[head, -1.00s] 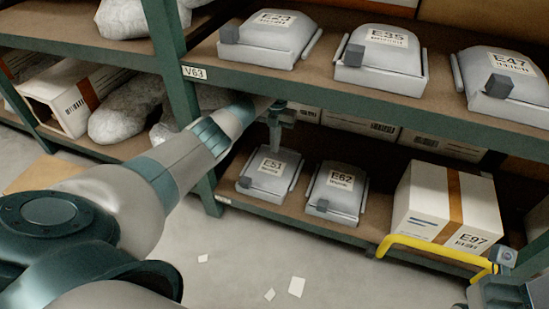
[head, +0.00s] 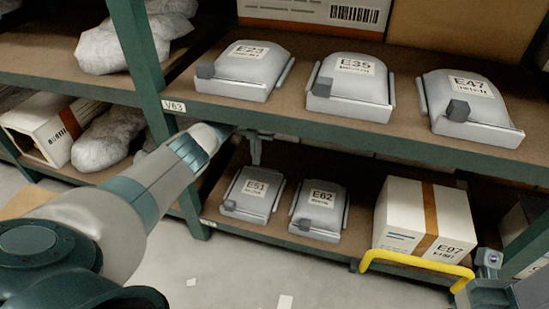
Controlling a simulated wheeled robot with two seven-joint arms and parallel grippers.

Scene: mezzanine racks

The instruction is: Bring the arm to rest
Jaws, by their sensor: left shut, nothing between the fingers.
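My left arm comes in from the left, and its gripper (head: 255,160) points down just above and behind the grey bin E51 (head: 252,195) on the lower shelf. Its fingers are small in view and look closed, with nothing held. The gripper appears apart from the bin, below the edge of the upper shelf. The grey bin E62 (head: 320,212) stands just right of E51. My right gripper cannot be made out.
The upper shelf (head: 300,112) holds bins E23 (head: 245,68), E35 (head: 350,85) and E47 (head: 470,105). A green upright (head: 140,70) stands beside my arm. Box E97 (head: 400,215) and a yellow rail (head: 415,262) are at the right. Floor is open in front.

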